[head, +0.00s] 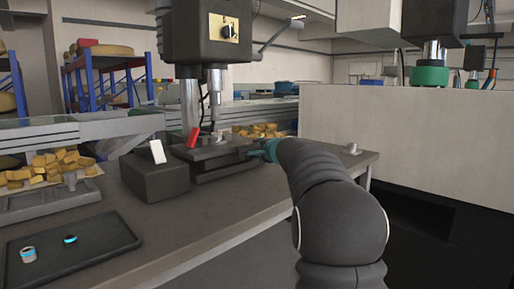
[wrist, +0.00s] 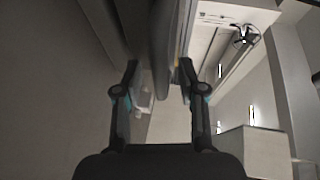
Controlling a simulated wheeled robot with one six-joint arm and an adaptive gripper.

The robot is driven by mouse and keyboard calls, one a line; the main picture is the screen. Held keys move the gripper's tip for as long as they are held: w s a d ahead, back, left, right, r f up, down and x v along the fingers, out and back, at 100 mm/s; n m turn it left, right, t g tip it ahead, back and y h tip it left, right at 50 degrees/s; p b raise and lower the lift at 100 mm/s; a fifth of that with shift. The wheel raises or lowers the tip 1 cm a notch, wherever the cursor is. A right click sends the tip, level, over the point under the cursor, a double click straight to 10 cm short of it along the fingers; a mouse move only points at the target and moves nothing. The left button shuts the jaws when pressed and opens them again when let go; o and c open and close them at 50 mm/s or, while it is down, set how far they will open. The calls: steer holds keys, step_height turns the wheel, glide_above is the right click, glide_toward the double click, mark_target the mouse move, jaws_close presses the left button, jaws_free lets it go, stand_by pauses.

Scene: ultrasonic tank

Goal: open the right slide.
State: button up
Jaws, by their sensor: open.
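A press-like machine (head: 195,35) stands on the bench, with a dark stacked base (head: 212,158) under its columns. I cannot tell for sure which part is the right slide. My arm reaches forward from the lower right, and my gripper (head: 262,150) is at the right end of that base. In the wrist view my gripper (wrist: 158,72) is open, its two fingers spread. A grey upright edge (wrist: 162,45) shows between and beyond the fingertips; whether they touch it is unclear. The far side of the base is hidden.
A black tray (head: 100,235) with two small cylinders lies at the front left. A large pale cabinet (head: 400,130) stands at right. The bench front (head: 240,215) is clear.

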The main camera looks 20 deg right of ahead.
steer(key=shift+w+f, duration=0.1)
steer(key=shift+w, duration=0.25)
steer(key=shift+c, duration=0.2)
